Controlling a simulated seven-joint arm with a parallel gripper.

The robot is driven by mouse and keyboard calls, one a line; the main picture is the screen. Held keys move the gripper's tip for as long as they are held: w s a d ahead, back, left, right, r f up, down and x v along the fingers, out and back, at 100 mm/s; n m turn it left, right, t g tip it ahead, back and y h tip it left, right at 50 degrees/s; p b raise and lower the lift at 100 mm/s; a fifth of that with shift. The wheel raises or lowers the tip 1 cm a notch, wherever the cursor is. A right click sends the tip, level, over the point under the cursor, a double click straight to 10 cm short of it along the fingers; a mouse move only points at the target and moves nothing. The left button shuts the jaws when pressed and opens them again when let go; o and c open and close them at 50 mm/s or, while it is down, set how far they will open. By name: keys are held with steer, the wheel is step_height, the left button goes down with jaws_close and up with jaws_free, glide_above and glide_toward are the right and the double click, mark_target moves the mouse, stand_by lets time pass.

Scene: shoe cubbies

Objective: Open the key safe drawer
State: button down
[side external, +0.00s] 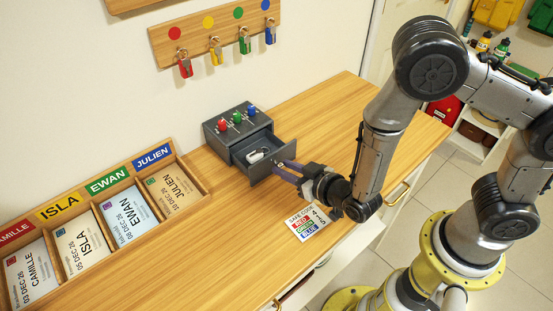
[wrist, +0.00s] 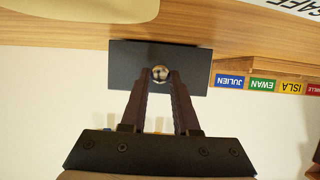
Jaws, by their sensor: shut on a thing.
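The key safe (side external: 237,130) is a dark grey box on the wooden counter, with red, green and blue knobs on top. Its drawer (side external: 270,157) is pulled out towards my arm, and a small white object (side external: 256,156) lies inside. My gripper (side external: 279,167) is at the drawer front, its fingers shut on the drawer knob. In the wrist view the round metal knob (wrist: 160,74) sits between the fingertips, in front of the dark drawer front (wrist: 193,68). The drawer's inside is hidden in the wrist view.
A wooden tray of name cards (side external: 75,262) stands at the left. A safe code card (side external: 308,222) lies on the counter below my gripper. Coloured keys hang on a wall rack (side external: 213,33). The counter right of the safe is clear.

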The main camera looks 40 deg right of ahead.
steer(key=c, duration=0.7)
jaws_free()
steer(key=shift+o, duration=0.2)
steer(key=shift+s, duration=0.1)
steer(key=v, duration=1.1)
steer(key=shift+s+r, duration=0.25)
steer(key=shift+s, duration=0.1)
